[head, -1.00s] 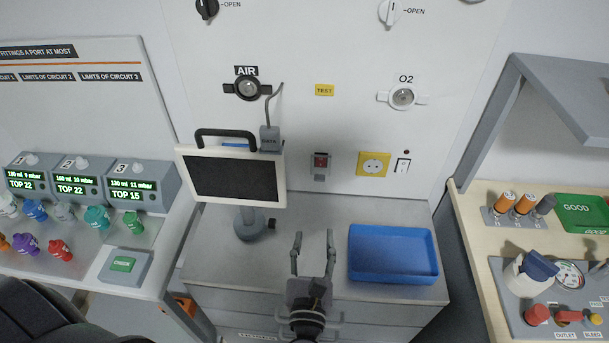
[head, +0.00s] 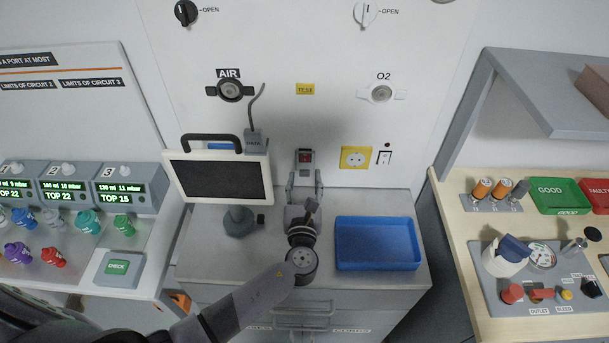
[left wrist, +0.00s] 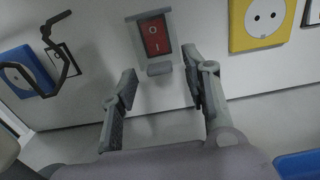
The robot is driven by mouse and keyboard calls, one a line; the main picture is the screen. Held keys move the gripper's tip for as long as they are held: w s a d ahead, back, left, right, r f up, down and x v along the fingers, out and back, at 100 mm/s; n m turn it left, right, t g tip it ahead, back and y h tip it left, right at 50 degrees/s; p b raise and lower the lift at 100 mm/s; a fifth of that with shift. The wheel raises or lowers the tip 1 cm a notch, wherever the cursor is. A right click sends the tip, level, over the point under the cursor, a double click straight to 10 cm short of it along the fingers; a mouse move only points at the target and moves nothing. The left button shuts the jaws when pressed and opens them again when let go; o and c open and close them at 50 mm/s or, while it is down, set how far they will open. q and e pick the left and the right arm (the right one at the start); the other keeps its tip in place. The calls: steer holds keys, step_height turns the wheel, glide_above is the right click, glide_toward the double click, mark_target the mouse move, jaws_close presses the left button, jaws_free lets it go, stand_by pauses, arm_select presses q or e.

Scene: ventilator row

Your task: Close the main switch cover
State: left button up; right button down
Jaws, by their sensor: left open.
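The main switch (head: 305,157) is a red rocker in a grey frame on the white wall panel; it also shows in the left wrist view (left wrist: 154,36), marked I and O. Its red face is uncovered. A small grey piece (left wrist: 159,69), apparently the cover swung down, sticks out just below the frame. My left gripper (head: 305,178) is open and empty, just below and in front of the switch. In the left wrist view its fingers (left wrist: 160,78) stand either side of the grey piece, with no clear contact. My right gripper is not in view.
A yellow socket (head: 356,157) and a white rocker switch (head: 384,158) are right of the main switch. A monitor (head: 218,178) on a stand is close on the left. A blue tray (head: 377,243) lies on the counter to the right.

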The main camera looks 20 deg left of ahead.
arm_select(q)
steer(key=shift+w+a, duration=0.15)
steer(key=shift+w, duration=0.5)
steer(key=shift+c, duration=0.4)
jaws_close()
